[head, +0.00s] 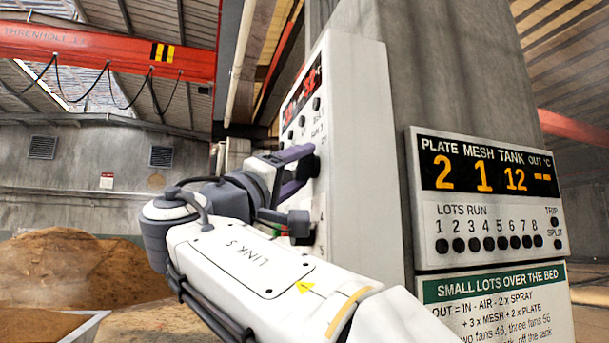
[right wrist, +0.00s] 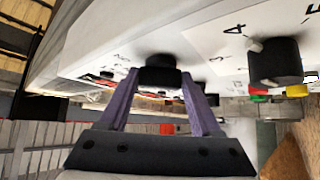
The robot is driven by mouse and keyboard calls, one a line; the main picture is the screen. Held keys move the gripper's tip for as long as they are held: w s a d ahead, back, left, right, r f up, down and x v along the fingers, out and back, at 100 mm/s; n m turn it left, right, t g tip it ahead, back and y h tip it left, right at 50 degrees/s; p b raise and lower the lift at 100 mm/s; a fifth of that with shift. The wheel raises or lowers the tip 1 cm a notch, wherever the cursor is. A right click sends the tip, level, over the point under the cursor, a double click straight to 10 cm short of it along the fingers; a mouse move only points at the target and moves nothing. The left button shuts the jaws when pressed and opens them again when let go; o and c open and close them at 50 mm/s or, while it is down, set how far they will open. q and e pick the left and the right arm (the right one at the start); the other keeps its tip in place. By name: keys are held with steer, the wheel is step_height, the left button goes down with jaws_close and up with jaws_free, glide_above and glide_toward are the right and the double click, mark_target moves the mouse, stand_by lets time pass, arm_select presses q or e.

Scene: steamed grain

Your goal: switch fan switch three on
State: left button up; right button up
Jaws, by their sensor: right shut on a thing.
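A tall white control panel (head: 345,130) stands in front of a grey column, seen at a slant. My right gripper (head: 306,168) reaches it from the left, its purple fingers against the panel face. In the right wrist view, the fingers of my right gripper (right wrist: 161,85) are closed on a black knob (right wrist: 160,70). Another black knob (right wrist: 275,60) with a pale pointer sits to its right, near a printed 4. Small figures lie between the two knobs, but which label belongs to the held knob is unclear. My left gripper is out of view.
A red digital display (head: 302,88) and small black buttons are on the panel's upper part. A status board (head: 485,195) with amber digits hangs on the column at right, above a green-headed notice (head: 490,285). Brown grain heaps (head: 70,265) lie at left.

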steer(key=shift+w+a+f+y, duration=0.15)
steer(key=shift+a+f+y, duration=0.1)
steer(key=shift+a+y, duration=0.05)
steer(key=o, duration=1.4)
steer(key=shift+a, duration=0.1)
steer(key=shift+d+r, duration=0.1)
steer(key=shift+d, duration=0.1)
steer(key=b+v, duration=0.2)
steer(key=v, duration=0.8)
steer(key=shift+a, duration=0.2)
steer(key=p+x, duration=0.1)
steer(key=x, duration=0.4)
steer(key=p+x, duration=0.1)
steer(key=x, duration=0.4)
steer(key=shift+s+d+r, duration=0.1)
steer(key=shift+s+d, duration=0.1)
steer(key=shift+d, duration=0.1)
steer(key=shift+a, duration=0.1)
